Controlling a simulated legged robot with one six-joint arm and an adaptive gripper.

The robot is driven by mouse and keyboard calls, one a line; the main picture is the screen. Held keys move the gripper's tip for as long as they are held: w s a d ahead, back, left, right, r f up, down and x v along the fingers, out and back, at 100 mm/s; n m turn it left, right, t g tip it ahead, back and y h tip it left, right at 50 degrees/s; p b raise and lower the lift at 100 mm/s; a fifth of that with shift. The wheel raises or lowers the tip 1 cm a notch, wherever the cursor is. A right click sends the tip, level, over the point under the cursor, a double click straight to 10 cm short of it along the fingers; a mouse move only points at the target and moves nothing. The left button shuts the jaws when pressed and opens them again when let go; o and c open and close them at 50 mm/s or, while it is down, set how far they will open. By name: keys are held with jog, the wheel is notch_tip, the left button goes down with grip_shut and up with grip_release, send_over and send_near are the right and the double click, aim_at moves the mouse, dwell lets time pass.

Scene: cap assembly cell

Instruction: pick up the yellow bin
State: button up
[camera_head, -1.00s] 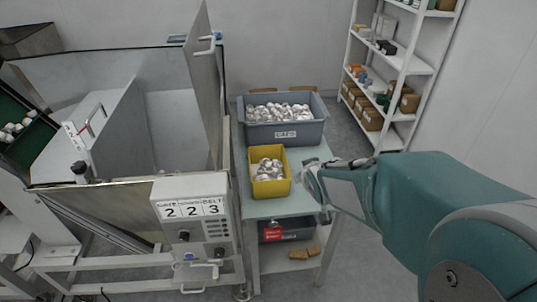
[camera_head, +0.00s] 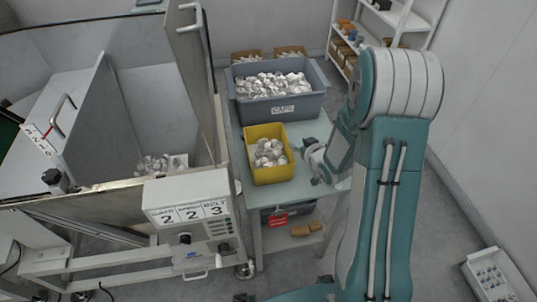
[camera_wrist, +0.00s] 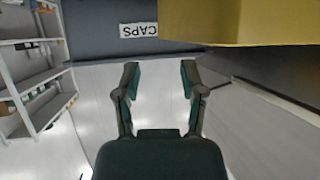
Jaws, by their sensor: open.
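The yellow bin (camera_head: 269,172) stands upright on the small table (camera_head: 313,131), filled with pale, shiny caps. My gripper (camera_wrist: 160,75) is open and empty in the wrist view, with its two fingers apart. In the head view the end of my arm is just right of the bin, low over the table; the fingers are hard to make out there. In the wrist view the yellow bin (camera_wrist: 250,25) fills the top right, beyond and right of the fingertips. I cannot see contact.
A large grey caps bin (camera_head: 283,107) stands directly behind the yellow bin; its label also shows in the wrist view (camera_wrist: 95,30). A machine with a control panel (camera_head: 190,213) is close on the left. A shelf (camera_head: 395,20) stands at the back right. Floor on the right is mostly clear.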

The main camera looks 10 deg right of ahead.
aim_at(287, 139)
jog(key=x, duration=0.3)
jog(key=a+x, duration=0.1)
jog(key=x, duration=0.2)
jog(key=shift+a+f, duration=0.1)
jog(key=shift+f, duration=0.2)
jog(key=shift+w+f, duration=0.2)
jog(key=shift+w, duration=0.2)
grip_shut()
